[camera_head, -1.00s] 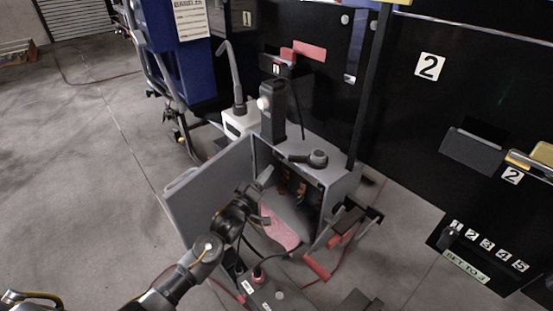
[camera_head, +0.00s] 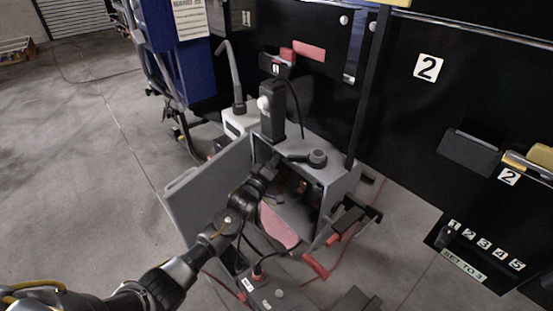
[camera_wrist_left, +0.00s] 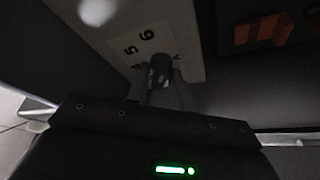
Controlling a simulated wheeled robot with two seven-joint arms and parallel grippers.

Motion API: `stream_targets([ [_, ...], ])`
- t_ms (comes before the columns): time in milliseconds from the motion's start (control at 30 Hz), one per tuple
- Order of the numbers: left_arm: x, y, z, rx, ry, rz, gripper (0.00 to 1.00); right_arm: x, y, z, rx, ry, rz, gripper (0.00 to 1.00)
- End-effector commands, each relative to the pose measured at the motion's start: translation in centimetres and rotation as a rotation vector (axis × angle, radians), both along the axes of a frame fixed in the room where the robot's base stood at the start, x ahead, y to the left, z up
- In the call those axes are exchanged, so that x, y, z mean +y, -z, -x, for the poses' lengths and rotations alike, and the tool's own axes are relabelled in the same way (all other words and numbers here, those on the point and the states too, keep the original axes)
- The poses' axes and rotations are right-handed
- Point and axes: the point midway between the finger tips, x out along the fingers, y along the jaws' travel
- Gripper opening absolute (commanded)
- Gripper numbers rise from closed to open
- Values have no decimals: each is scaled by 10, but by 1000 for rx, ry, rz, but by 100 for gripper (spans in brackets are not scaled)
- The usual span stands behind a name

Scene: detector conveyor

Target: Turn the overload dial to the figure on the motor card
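My left arm reaches into the open grey box; its gripper (camera_head: 268,168) is at the box mouth in the head view. In the left wrist view, a dark knob (camera_wrist_left: 160,68) sits on a pale plate (camera_wrist_left: 185,22) printed with figures, of which 6, 5 and part of a 4 can be read. My left gripper's fingers (camera_wrist_left: 160,88) stand on both sides of the knob; I cannot tell if they press on it. The knob's pointer is too dark to read. I cannot make out which sheet is the motor card. My right gripper is not in view.
The grey box (camera_head: 342,180) has its door (camera_head: 195,200) swung open to the left. A pink piece (camera_head: 278,226) lies low in front of it. At right a panel has a knob (camera_head: 446,236), figures 1 to 5 and a "SET TO 3" label (camera_head: 465,266).

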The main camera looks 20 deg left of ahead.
Motion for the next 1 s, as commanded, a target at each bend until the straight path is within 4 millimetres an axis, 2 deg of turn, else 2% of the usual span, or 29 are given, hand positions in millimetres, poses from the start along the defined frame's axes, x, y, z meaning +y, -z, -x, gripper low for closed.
stream_targets([
  [33,0,0,0,0,0,0,8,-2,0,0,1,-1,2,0],
  [100,0,0,0,0,0,0,0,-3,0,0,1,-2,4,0],
  [167,0,1,0,-4,0,-6,0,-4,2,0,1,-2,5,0],
  [300,1,8,0,-73,0,-107,0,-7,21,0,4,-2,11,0],
  [467,2,7,-1,-173,1,-259,0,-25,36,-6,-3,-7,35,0],
  [633,1,2,-1,-208,1,-313,0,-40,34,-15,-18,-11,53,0],
  [833,1,2,-1,-206,1,-312,0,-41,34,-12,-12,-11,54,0],
  [867,1,2,-1,-206,1,-312,25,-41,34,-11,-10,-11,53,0],
  [933,1,2,-1,-206,1,-312,35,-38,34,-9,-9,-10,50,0],
  [1000,1,2,-1,-206,1,-311,36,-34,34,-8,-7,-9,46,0],
])
